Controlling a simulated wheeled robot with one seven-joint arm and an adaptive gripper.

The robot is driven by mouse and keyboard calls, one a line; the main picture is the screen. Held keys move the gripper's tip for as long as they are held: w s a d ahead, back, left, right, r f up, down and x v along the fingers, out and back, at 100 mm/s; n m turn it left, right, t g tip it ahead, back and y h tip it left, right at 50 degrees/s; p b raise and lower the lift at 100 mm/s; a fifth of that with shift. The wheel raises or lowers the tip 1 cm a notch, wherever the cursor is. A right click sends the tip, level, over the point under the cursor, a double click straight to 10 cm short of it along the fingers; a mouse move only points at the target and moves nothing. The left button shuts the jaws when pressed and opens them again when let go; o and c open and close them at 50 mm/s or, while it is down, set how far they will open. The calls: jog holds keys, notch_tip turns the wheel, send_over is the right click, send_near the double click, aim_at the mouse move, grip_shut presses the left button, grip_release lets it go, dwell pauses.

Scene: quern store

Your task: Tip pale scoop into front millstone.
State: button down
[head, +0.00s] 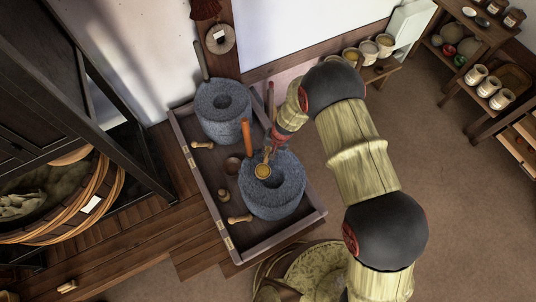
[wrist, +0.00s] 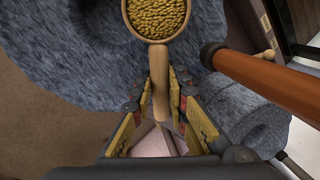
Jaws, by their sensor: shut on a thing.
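My gripper (wrist: 161,105) is shut on the handle of the pale scoop (wrist: 158,82), seen in the wrist view. Its round bowl is full of yellow grain (wrist: 157,17) and looks about level. In the head view the scoop (head: 262,171) is over the top of the front millstone (head: 275,203), a grey stone with an upright orange-brown handle (head: 247,135). My gripper (head: 268,150) is above the stone's back edge. The stone (wrist: 50,50) also shows below the scoop in the wrist view.
A second grey millstone (head: 222,128) stands behind in the same wooden tray (head: 309,215). Baskets stand left (head: 105,190) and in front (head: 320,262). Shelves with jars are at the back right.

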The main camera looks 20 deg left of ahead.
jog(key=shift+y+b, duration=0.9)
jog(key=shift+b, duration=3.8)
jog(key=y+b, duration=0.1)
jog(key=b, duration=0.3)
jog(key=shift+d+r+g+b, duration=0.1)
jog(key=shift+d+g+b, duration=0.05)
jog(key=shift+g+b, duration=0.2)
jog(key=y+b, duration=0.2)
jog(key=b, duration=0.3)
jog(key=y+b, duration=0.2)
jog(key=b, duration=0.4)
jog(key=shift+w+d+g+y+b, duration=0.1)
jog(key=shift+d+g+y+b, duration=0.2)
jog(key=shift+d+y, duration=0.1)
jog(key=shift+d+y+b, duration=0.25)
jog(key=shift+y+b, duration=0.25)
jog(key=shift+y, duration=0.2)
jog(key=y, duration=0.4)
jog(key=shift+w+d+g, duration=0.1)
jog(key=shift+d+g, duration=0.15)
jog(key=shift+d, duration=0.15)
